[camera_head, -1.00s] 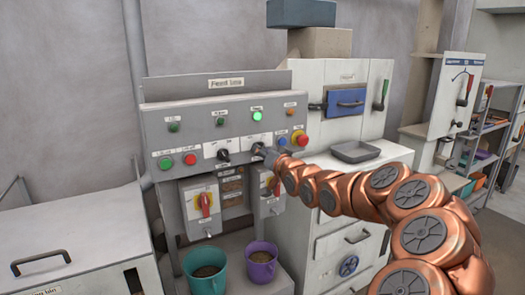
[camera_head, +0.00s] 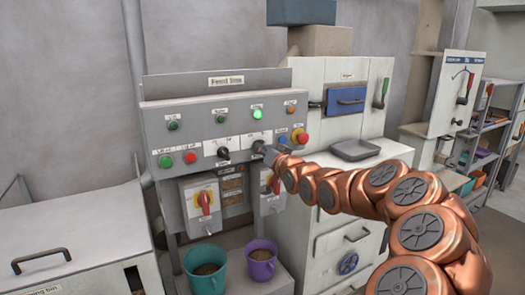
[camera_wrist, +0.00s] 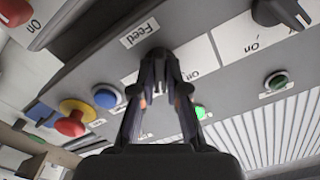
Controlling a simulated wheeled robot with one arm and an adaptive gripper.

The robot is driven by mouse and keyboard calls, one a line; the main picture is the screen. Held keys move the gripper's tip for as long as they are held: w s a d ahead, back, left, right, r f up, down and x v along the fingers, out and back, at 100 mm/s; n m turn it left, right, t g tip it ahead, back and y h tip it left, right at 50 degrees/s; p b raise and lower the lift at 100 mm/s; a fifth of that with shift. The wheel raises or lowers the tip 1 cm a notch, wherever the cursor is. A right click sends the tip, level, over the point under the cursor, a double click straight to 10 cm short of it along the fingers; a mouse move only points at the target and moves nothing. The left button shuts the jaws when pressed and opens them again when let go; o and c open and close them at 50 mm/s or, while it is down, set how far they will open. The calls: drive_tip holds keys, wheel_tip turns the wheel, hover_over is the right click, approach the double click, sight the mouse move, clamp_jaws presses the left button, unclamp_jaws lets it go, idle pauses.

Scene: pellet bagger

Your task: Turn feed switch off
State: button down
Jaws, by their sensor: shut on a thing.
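The feed switch is a dark rotary knob (camera_wrist: 158,60) beside a "Feed" label (camera_wrist: 140,32) on the grey control panel (camera_head: 230,98). My gripper (camera_wrist: 160,64) is shut on this knob, one finger on each side. In the head view my gripper (camera_head: 266,151) reaches the panel from the right and hides most of the knob. I cannot tell which position the knob points to. A green lamp (camera_head: 257,114) above it is lit; it also shows in the wrist view (camera_wrist: 200,112).
Another dark rotary knob (camera_head: 223,153) sits just left. A blue button (camera_head: 282,141) and a red emergency button (camera_head: 303,138) are close on the right. A red-handled isolator (camera_head: 205,201) is below. A teal bucket (camera_head: 206,278) and a purple bucket (camera_head: 261,268) stand under the panel.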

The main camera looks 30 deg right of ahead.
drive_tip(key=shift+f+n, duration=0.1)
drive_tip(key=shift+n, duration=0.2)
drive_tip(key=n+b, duration=0.6)
drive_tip(key=n, duration=0.5)
drive_tip(key=shift+d, duration=0.1)
drive_tip(key=shift+n, duration=0.3)
idle(0.4)
drive_tip(key=c, duration=1.2)
unclamp_jaws()
drive_tip(key=shift+s, duration=0.1)
drive_tip(key=s, duration=0.8)
drive_tip(key=s+a, duration=0.1)
drive_tip(key=s, duration=0.2)
drive_tip(key=shift+s, duration=0.4)
